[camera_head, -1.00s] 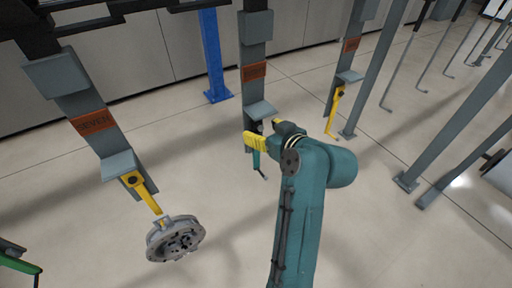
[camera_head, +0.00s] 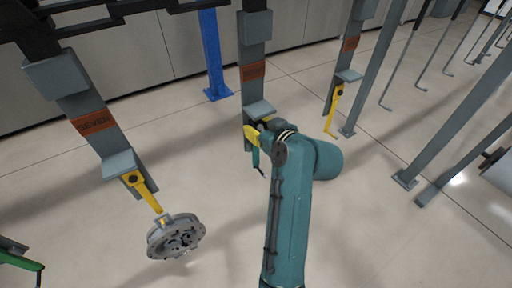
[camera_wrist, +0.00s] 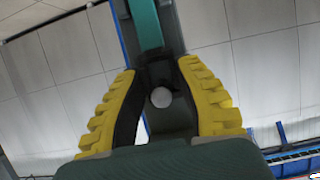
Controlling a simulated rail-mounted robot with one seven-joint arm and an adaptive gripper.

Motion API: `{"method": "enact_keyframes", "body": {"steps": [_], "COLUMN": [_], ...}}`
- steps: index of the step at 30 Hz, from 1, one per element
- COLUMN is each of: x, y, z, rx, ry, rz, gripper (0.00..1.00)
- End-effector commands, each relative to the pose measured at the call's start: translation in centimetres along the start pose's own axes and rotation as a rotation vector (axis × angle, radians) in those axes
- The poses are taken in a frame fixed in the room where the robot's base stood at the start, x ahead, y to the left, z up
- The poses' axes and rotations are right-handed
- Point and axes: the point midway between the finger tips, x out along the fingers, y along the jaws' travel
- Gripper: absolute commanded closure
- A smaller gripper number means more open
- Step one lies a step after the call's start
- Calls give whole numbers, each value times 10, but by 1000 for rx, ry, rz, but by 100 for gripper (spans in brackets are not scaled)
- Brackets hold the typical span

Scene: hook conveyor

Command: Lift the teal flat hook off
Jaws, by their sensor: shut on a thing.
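The teal flat hook (camera_head: 257,160) is at the lower end of the middle grey hanger (camera_head: 253,68), below its small ledge. Its teal strip (camera_wrist: 145,24) also shows in the wrist view, running up from between the fingers. My gripper (camera_head: 252,134) is at the upper part of the hook, just under the ledge, and its yellow fingers (camera_wrist: 163,95) are shut on the hook. A round pale spot shows between the fingers in the wrist view. My wrist hides part of the hook, so I cannot tell whether it still touches the hanger.
A left hanger (camera_head: 90,110) bears a yellow hook (camera_head: 143,191) with a round grey metal part (camera_head: 176,238). A right hanger bears another yellow hook (camera_head: 333,108). A blue post (camera_head: 211,55) stands behind. The floor below is clear.

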Motion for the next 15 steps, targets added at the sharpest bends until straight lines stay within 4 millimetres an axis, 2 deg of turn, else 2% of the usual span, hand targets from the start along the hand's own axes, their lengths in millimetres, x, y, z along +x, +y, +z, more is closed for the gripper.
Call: {"method": "enact_keyframes", "body": {"steps": [7, 11, 15], "x": [-1, -5, -28], "y": [0, 0, 1], "z": [-3, -14, -3], "rx": [-1, -3, 0], "ry": [2, 4, 3], "rz": [0, 0, 3], "gripper": [100, 100, 100]}}
